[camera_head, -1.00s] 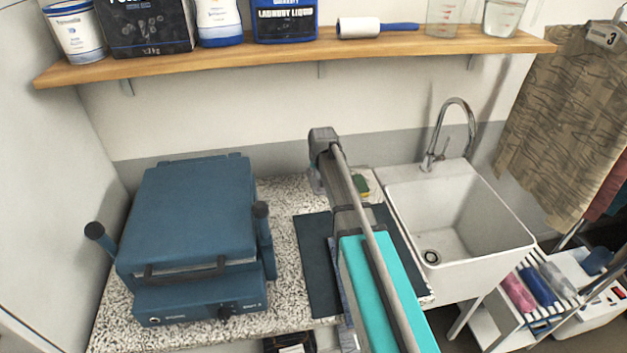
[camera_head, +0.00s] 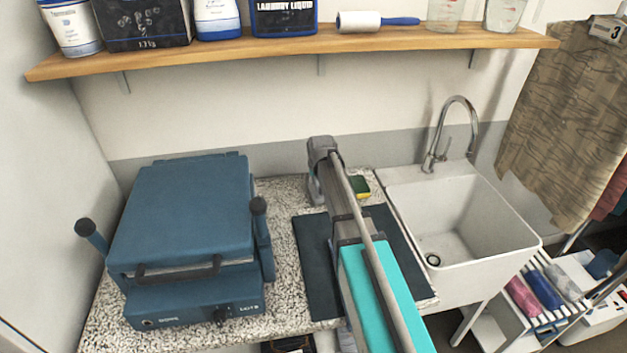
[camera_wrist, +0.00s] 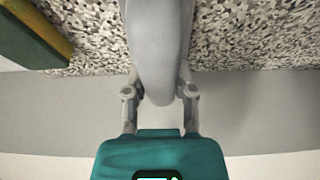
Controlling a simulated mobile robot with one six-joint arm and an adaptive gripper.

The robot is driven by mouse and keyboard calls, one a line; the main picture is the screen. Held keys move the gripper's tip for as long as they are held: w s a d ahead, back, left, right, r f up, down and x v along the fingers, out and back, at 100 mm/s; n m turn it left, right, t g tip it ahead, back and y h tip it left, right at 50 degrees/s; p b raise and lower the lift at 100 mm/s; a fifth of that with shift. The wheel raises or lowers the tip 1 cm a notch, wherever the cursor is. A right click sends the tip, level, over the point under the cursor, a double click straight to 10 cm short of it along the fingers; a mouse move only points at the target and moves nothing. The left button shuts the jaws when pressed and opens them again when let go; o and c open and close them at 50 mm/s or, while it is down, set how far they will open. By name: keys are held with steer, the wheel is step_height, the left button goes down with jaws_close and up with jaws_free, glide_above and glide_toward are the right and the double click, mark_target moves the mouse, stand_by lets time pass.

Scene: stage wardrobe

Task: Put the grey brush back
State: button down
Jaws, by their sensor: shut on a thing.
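The grey brush (camera_wrist: 158,45) shows in the wrist view as a smooth, rounded light-grey shape running from the top edge down between my fingers. My gripper (camera_wrist: 160,92) is shut on it, one finger on each side. The brush's far end runs out of the picture, and its bristles are not visible. In the head view my arm reaches over the counter (camera_head: 282,225) toward the back wall, left of the sink. The arm hides most of the gripper there, and I cannot clearly tell the brush from it.
A green and yellow sponge (camera_head: 360,187) lies right of my arm's end. A dark mat (camera_head: 318,265) lies beneath the arm. A blue press (camera_head: 185,220) stands left, a white sink (camera_head: 460,225) with a tap (camera_head: 436,150) right. A wooden shelf (camera_head: 300,58) with bottles hangs above.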

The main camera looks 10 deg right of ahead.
steer(key=shift+c, duration=2.2)
jaws_free()
steer(key=p+v, duration=1.1)
steer(key=v, duration=0.1)
steer(key=shift+r, duration=0.1)
steer(key=shift+s, duration=0.1)
steer(key=s+f+g, duration=0.1)
steer(key=s+g, duration=0.3)
steer(key=s, duration=2.1)
steer(key=shift+a+f, duration=0.2)
steer(key=shift+a, duration=0.25)
